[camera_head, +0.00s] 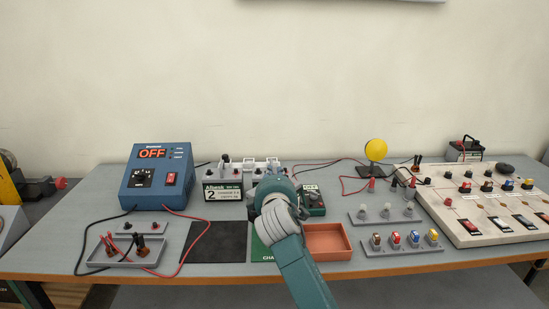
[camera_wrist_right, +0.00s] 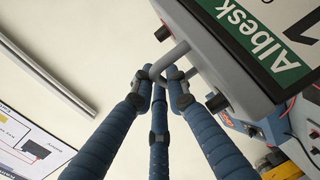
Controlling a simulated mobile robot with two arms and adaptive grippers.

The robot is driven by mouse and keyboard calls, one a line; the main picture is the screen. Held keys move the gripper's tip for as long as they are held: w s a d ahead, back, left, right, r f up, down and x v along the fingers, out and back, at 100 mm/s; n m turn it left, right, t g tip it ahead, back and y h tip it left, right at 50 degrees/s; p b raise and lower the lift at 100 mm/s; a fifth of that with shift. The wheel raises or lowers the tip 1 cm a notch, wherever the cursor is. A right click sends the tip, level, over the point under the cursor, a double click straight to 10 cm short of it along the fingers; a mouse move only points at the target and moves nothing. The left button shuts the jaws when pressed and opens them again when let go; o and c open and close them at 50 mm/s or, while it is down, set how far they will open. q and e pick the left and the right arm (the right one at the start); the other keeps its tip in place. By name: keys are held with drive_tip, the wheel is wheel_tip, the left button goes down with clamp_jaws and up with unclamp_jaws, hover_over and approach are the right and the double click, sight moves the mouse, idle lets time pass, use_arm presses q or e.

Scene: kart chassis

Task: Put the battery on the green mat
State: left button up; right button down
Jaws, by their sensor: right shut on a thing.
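The green mat (camera_head: 261,250) lies near the table's front edge; my right arm covers much of it, and only part of its white lettering shows. In the wrist view a grey box-shaped battery (camera_wrist_right: 215,45) has a green and white Albesk label with a 1, dark terminals and a loop handle. My right gripper (camera_wrist_right: 166,68) is shut on that handle, its blue fingers around it. In the head view my arm hides the grip and most or all of this battery. Another Albesk battery marked 2 (camera_head: 223,191) stands left of my arm. My left gripper is not in view.
A black mat (camera_head: 215,246) lies left of the green one and an orange tray (camera_head: 328,241) right of it. A blue power supply (camera_head: 158,178) with trailing leads stands at left. A switch panel (camera_head: 480,205), lamp holders and a yellow ball on a stand (camera_head: 376,150) are at right.

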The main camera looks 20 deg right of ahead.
drive_tip(key=shift+w+f, duration=0.15)
drive_tip(key=shift+f, duration=3.4)
drive_tip(key=c, duration=2)
unclamp_jaws()
drive_tip(key=shift+s+f, duration=0.2)
drive_tip(key=shift+f, duration=0.5)
drive_tip(key=shift+o, duration=1.3)
drive_tip(key=shift+s+r, duration=0.15)
drive_tip(key=shift+r, duration=0.05)
drive_tip(key=shift+s+a+f, duration=0.1)
drive_tip(key=shift+s+a, duration=0.1)
drive_tip(key=shift+s, duration=0.3)
drive_tip(key=b+v, duration=0.1)
drive_tip(key=v, duration=1)
